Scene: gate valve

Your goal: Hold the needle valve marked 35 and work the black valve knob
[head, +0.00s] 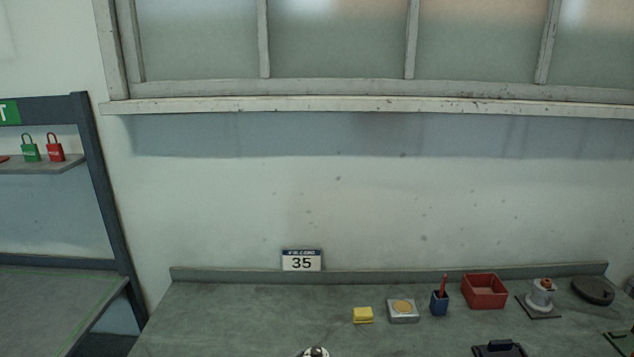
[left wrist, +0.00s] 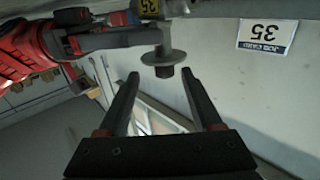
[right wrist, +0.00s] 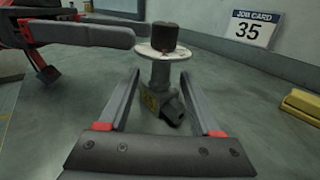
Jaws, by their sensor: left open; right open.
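The needle valve stands on the bench in the right wrist view, with its grey body (right wrist: 158,92), pale round disc (right wrist: 150,51) and dark knob (right wrist: 165,37) on top. Only its top (head: 316,352) shows at the bottom edge of the head view. The left wrist view shows the knob (left wrist: 165,71) upside down, in line with the gap of my open left gripper (left wrist: 160,76). That gripper (right wrist: 138,34) is beside the knob at about its height. My open right gripper (right wrist: 161,73) faces the body lower down; contact is unclear. A card marked 35 (head: 301,263) stands at the bench's back edge.
A yellow block (head: 363,315), a grey tin (head: 403,311), a blue cup (head: 439,303), a red bin (head: 485,291) and a grey fitting with an orange top (head: 541,295) stand to the right. The bench left of the card (head: 215,310) is clear.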

